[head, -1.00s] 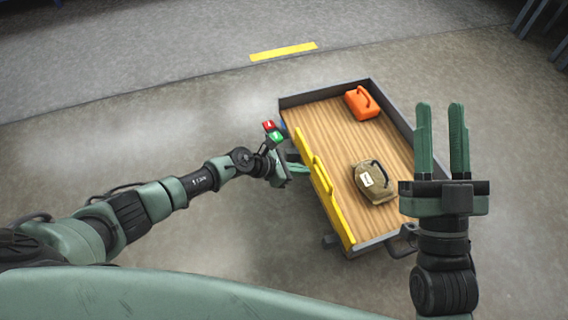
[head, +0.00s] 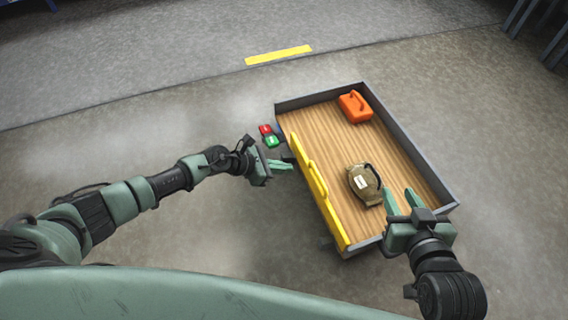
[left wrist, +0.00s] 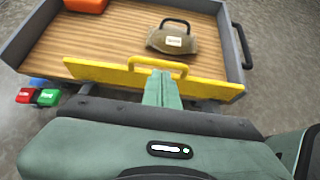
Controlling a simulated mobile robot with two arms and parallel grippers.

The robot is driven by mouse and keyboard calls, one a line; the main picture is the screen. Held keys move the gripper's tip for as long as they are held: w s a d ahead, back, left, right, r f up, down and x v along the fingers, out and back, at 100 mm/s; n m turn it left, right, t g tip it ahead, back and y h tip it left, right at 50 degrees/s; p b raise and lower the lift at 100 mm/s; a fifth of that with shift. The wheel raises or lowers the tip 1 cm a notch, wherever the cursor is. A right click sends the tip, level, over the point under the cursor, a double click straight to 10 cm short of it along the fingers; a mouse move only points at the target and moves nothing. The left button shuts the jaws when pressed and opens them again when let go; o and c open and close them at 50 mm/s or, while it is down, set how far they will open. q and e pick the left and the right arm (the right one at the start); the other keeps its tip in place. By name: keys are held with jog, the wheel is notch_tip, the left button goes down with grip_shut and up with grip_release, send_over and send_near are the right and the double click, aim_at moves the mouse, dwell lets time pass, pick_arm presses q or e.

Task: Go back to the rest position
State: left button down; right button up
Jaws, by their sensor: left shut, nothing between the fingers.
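My left gripper (head: 290,164) is shut and empty, just outside the yellow front panel (head: 318,184) of a wood-floored cart. In the left wrist view its fingers (left wrist: 162,88) lie together, with tips overlapping the yellow panel (left wrist: 105,74); I cannot tell if they touch it. My right gripper (head: 402,198) is open and empty, its fingers apart, over or beside the cart's near right corner.
The cart tray (head: 310,130) holds an orange case (head: 355,107) and a brown bag (head: 362,185) with a white label. Red (head: 265,129) and green (head: 271,142) blocks sit by its left side. Open floor lies left of it; a yellow stripe (head: 278,55) lies beyond.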

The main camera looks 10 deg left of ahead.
jog(key=shift+s+f, duration=0.15)
jog(key=shift+f, duration=0.15)
